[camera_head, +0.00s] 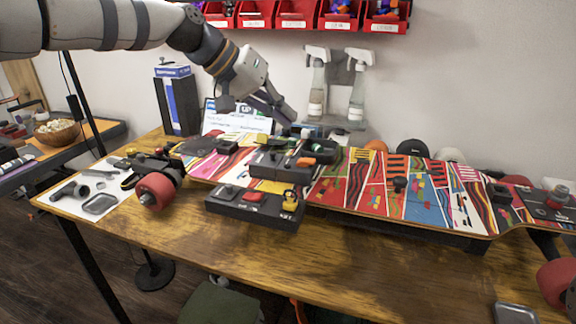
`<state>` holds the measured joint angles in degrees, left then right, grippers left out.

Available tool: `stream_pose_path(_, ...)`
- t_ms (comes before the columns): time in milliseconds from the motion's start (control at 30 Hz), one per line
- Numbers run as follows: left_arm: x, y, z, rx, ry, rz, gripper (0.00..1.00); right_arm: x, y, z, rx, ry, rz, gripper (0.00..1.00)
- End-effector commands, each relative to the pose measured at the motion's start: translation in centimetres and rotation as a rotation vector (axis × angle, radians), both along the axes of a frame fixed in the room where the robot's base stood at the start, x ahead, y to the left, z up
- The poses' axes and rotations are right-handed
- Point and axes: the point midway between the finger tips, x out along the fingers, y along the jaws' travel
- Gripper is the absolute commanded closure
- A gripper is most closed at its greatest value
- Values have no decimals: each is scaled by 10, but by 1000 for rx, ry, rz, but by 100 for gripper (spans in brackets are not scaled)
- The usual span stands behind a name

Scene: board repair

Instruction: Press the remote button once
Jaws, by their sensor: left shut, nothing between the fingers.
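My left gripper (288,114) reaches in from the upper left, its fingers shut and empty above the back edge of the workbench. It is apart from the skateboard. The long skateboard (376,186) lies with its colourful patterned face up. I cannot tell for certain which item is the remote. A black tray-like unit (232,209) in front of the board carries small dark, red and yellow parts. My right gripper is not in view.
Loose tools lie on a white sheet (66,203) at left. Two spray bottles (317,85) hang on the wall behind. Red bins (294,15) line the top. A dark box (178,105) stands at back left.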

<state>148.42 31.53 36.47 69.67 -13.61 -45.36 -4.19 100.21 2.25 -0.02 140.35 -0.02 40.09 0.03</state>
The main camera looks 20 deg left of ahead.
Motion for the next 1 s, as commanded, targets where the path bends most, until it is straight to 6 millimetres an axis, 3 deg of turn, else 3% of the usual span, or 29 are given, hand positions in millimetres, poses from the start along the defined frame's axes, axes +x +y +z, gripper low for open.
stream_pose_path(100, 0, 0, -27, 0, 12, -1, 100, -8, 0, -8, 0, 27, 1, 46)
stream_pose_path(400, 0, 0, -60, 0, 4, 0, 100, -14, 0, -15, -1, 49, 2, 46)
stream_pose_path(1000, 0, 0, -68, 0, 2, -1, 100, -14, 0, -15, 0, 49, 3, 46)
